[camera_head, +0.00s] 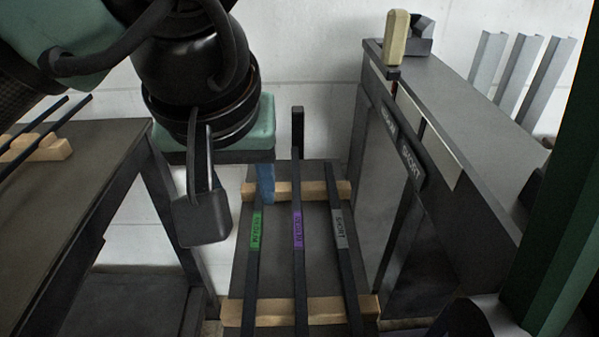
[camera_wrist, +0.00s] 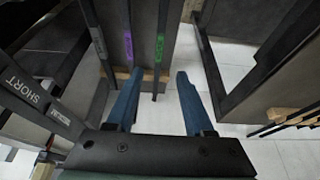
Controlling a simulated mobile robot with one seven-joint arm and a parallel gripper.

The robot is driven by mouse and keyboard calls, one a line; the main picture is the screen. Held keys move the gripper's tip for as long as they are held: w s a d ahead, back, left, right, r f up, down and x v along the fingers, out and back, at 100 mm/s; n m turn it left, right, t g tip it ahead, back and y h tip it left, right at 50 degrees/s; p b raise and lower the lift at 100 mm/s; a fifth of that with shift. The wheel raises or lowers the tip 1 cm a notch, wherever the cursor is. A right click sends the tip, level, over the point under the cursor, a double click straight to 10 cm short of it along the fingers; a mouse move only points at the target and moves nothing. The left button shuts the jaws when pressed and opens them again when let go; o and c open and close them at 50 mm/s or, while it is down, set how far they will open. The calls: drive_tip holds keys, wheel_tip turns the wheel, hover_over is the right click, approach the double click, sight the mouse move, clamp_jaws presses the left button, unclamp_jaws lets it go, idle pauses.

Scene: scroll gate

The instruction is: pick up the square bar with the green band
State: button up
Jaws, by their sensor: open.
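The square bar with the green band (camera_head: 256,232) is the dark left bar of three lying on two wooden supports. In the wrist view its green band (camera_wrist: 159,47) is in line with the space between my fingers, and the bar's near end shows there too. My gripper (camera_wrist: 158,73) is open and empty, with one blue finger on each side of that bar in the picture. In the head view one blue finger of my gripper (camera_head: 265,186) shows near the bar's far end, which it partly hides. I cannot tell how high the fingers are above the bar.
A purple-banded bar (camera_head: 298,230) lies just right of the green one, and a grey-banded bar (camera_head: 340,228) beyond it. Wooden supports (camera_head: 270,312) carry them. A grey cabinet (camera_head: 445,115) with signs stands right. A left table (camera_head: 75,190) holds more dark bars.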

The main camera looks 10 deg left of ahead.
drive_tip(key=b, duration=0.1)
approach(256, 228)
drive_tip(key=x, duration=0.2)
drive_tip(key=shift+w+a+f, duration=0.15)
drive_tip(key=shift+f, duration=0.1)
drive_tip(key=b+x, duration=0.1)
drive_tip(key=x, duration=0.1)
drive_tip(key=b+x, duration=0.1)
drive_tip(key=x, duration=0.1)
drive_tip(key=shift+f+b, duration=0.2)
drive_tip(key=shift+b, duration=0.15)
drive_tip(key=shift+w+f, duration=0.1)
drive_tip(key=shift+f, duration=0.35)
clamp_jaws()
drive_tip(key=shift+r, duration=0.1)
